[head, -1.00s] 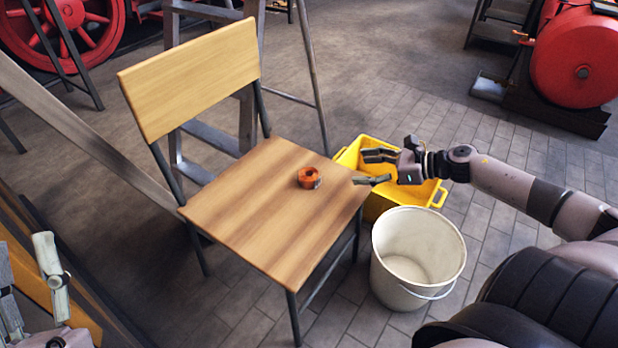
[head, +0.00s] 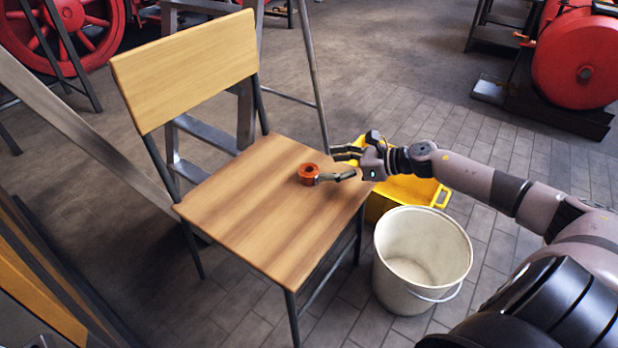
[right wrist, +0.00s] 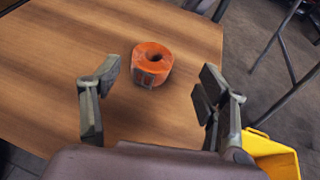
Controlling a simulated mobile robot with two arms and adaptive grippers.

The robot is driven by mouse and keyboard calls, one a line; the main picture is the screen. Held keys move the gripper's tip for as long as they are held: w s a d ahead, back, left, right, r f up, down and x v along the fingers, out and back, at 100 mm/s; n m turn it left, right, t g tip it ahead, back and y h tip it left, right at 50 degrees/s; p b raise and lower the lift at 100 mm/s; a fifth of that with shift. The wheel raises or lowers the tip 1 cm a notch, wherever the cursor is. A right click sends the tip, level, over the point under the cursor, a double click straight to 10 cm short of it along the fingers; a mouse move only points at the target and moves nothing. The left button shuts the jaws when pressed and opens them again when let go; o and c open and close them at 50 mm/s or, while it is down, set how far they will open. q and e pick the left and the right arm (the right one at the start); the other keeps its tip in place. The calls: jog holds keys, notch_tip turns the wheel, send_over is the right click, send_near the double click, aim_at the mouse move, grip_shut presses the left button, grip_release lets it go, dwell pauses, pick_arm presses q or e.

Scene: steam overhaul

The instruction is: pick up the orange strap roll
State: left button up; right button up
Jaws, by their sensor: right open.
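The orange strap roll (head: 308,174) sits on the wooden seat of the chair (head: 240,215), right of its middle. It also shows in the right wrist view (right wrist: 152,64), with its hole facing up. My right gripper (head: 334,165) is open and comes in from the right, low over the seat's right edge. In the right wrist view the roll lies just beyond the fingertips (right wrist: 158,80), roughly between their lines and nearer the left finger. In the head view one fingertip appears right beside the roll; I cannot tell if they touch. My left gripper is not in view.
A white bucket (head: 425,250) and a yellow bin (head: 412,190) stand on the floor right of the chair. The chair's backrest (head: 190,70) rises at the back left. A grey ladder (head: 247,110) stands behind. The seat around the roll is clear.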

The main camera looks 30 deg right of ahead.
aim_at(310, 169)
jog(key=shift+x, duration=1.05)
jog(key=x, duration=0.1)
jog(key=b+x, duration=0.1)
jog(key=x, duration=0.1)
jog(key=b+x, duration=0.1)
jog(key=shift+s+a+f, duration=0.1)
jog(key=shift+a+f, duration=0.25)
jog(key=shift+f, duration=0.05)
jog(key=shift+w+a+f, duration=0.1)
jog(key=shift+w+a, duration=0.15)
jog(key=shift+w, duration=0.05)
jog(key=shift+c, duration=0.3)
jog(key=c, duration=1.2)
jog(key=shift+c, duration=0.3)
